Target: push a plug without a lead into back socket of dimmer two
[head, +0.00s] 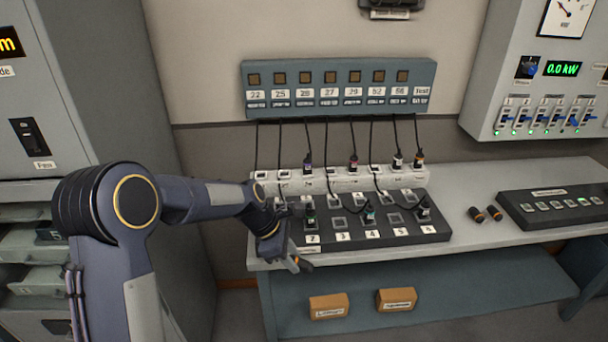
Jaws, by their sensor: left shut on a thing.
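A black dimmer unit (385,240) lies on the bench with two rows of sockets and number labels along its front. The label for dimmer two (313,239) shows near its left end. A plug with a green band (310,221) stands in that column's front part; its back socket is partly hidden by my arm. My left gripper (294,264) is at the unit's front left corner, shut on a small dark plug (304,266), with no lead seen on it. Two loose dark plugs with orange ends, a left one (476,214) and a right one (494,213), lie right of the unit.
A white socket strip (340,181) stands behind the unit, with black leads hanging from a labelled wall panel (340,87). A black switch panel (555,206) lies at the right. Two small boxes (329,306) (397,299) sit below. Bare bench lies around the loose plugs.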

